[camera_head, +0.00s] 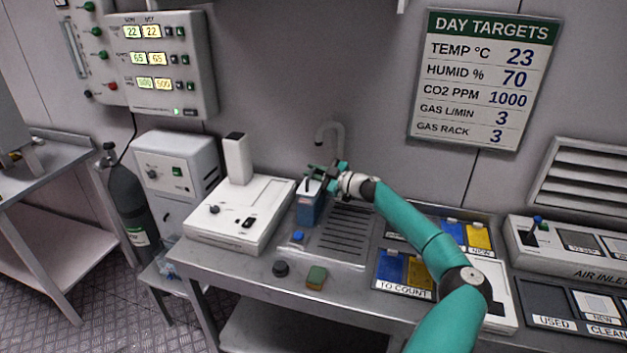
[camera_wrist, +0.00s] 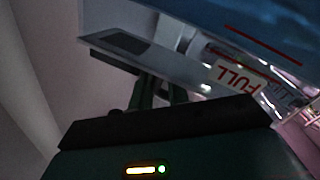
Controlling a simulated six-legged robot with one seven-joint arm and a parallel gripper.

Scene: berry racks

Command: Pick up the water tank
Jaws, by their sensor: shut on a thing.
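The water tank (camera_head: 308,211) is a blue box with a pale top, upright at the left end of the sink area, beside the white machine. My gripper (camera_head: 313,184) is at its top and shut on it. In the wrist view the tank (camera_wrist: 230,22) fills the upper right, with a red line and a label reading FULL. The gripper (camera_wrist: 165,85) shows dark in the middle of that view. The fingers' exact contact with the tank is hard to see. I cannot tell whether the tank's base touches the surface.
A white machine (camera_head: 229,223) stands left of the tank, and a faucet (camera_head: 331,130) rises behind. Trays with blue and yellow cards (camera_head: 403,290) are at the right.

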